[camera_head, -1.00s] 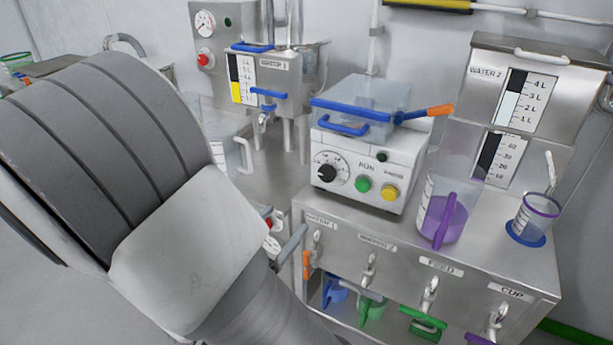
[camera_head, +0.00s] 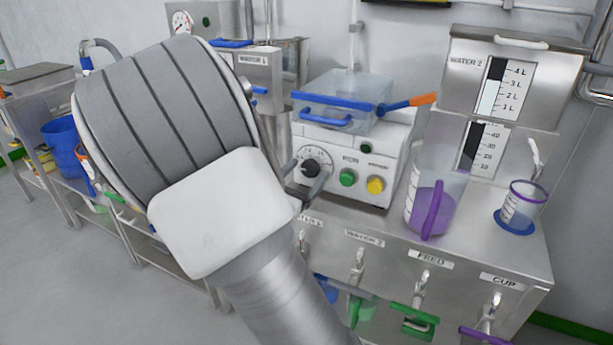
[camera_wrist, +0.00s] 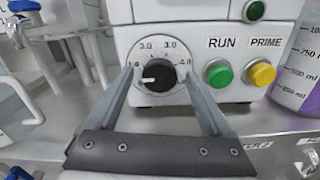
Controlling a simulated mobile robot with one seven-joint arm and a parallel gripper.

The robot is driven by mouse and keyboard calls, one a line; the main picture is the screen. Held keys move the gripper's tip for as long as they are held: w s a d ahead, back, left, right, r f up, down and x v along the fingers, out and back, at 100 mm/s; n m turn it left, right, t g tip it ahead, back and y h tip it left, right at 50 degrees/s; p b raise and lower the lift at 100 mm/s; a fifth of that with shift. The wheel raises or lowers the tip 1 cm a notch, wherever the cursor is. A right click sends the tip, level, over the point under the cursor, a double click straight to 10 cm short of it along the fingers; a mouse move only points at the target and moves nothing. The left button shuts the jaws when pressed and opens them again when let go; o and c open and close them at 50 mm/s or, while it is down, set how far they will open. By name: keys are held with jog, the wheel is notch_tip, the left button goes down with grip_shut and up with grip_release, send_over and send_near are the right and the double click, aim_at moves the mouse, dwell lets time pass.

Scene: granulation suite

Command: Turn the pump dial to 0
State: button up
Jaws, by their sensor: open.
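The pump (camera_head: 345,150) is a white box with a dial, a green RUN button and a yellow PRIME button. Its dial has a black knob (camera_head: 311,168), also seen in the wrist view (camera_wrist: 160,74), over a white scale with 2.0, 3.0 and 4.0 readable. The knob's white pointer is toward the left, slightly down. My gripper (camera_wrist: 158,73) is open, one finger on each side of the knob in the picture. Contact with the knob is not visible.
A clear box with a blue-rimmed lid (camera_head: 340,100) sits on the pump, an orange-ended handle sticking out. A jug of purple liquid (camera_head: 433,195) and a purple-rimmed cup (camera_head: 521,205) stand to the right on the steel bench (camera_head: 480,240). Taps line its front.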

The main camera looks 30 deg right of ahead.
jog(key=shift+w+d, duration=0.15)
jog(key=shift+d, duration=0.05)
grip_shut()
dwell(0.4)
jog(key=shift+r+p, duration=0.1)
jog(key=shift+p, duration=0.3)
